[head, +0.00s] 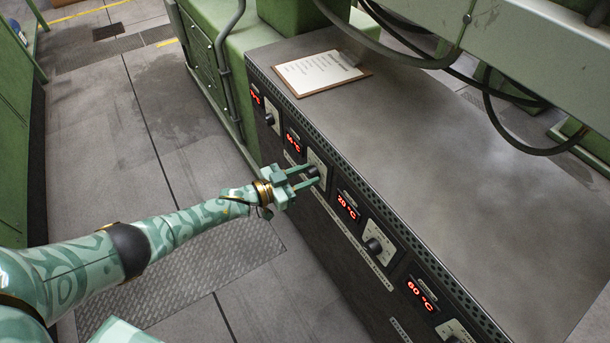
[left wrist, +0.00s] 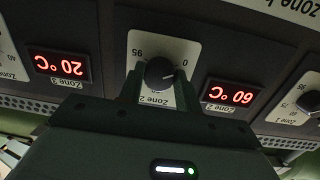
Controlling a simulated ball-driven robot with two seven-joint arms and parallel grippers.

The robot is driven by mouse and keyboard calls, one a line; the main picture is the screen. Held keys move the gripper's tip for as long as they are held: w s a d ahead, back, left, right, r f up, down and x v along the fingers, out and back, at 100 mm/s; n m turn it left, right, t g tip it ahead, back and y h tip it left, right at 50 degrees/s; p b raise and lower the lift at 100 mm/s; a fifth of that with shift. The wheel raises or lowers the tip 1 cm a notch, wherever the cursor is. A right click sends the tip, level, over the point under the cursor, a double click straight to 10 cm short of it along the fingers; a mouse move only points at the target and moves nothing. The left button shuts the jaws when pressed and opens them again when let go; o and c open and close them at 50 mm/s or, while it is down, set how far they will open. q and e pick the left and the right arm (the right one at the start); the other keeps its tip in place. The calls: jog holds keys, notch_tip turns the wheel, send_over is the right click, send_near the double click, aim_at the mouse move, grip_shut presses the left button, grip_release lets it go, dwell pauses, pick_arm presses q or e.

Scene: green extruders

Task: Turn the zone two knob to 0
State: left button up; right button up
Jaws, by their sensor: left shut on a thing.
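The zone two knob (left wrist: 160,73) is a black round dial on a pale plate (left wrist: 137,42) marked 95 and 0, shown upside down in the left wrist view. A light mark on the knob seems to point toward the 0, though it is small. My left gripper (head: 316,176) is shut on this knob, with a finger on either side; it also shows in the left wrist view (left wrist: 160,88). The fingers partly hide the knob in the head view. My right gripper is not in view.
A clipboard (head: 320,73) lies on the grey top (head: 450,170). Black cables (head: 500,125) hang above. The floor beside the panel is clear.

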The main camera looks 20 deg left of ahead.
pick_arm(q)
jog(key=shift+f, duration=0.1)
jog(key=o, duration=1)
jog(key=shift+c, duration=0.2)
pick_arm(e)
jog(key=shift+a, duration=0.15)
pick_arm(q)
jog(key=p+v, duration=0.4)
jog(key=v, duration=1.2)
jog(key=shift+s, duration=0.2)
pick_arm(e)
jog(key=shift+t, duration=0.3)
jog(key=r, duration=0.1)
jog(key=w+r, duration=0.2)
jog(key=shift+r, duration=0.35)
pick_arm(q)
jog(key=shift+a, duration=0.1)
